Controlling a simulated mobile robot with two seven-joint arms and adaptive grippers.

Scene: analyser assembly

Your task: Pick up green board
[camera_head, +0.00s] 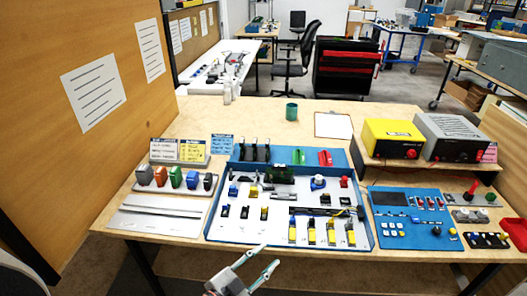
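A small green board (298,156) stands in the blue back strip of the analyser case (215,218), beside a red board (325,158). A dark green piece (284,170) sits just in front of it inside the case. My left gripper (268,254) is at the bottom middle, in front of the table edge and well short of the green board. Its two fingers are spread and nothing is between them. My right gripper is not in view.
Left of the case are a rack of coloured blocks (174,177) and a white tray with rods (150,220). A blue control panel (411,216) and yellow and grey power units (393,138) are at right. A green cup (291,112) and clipboard (333,125) lie behind.

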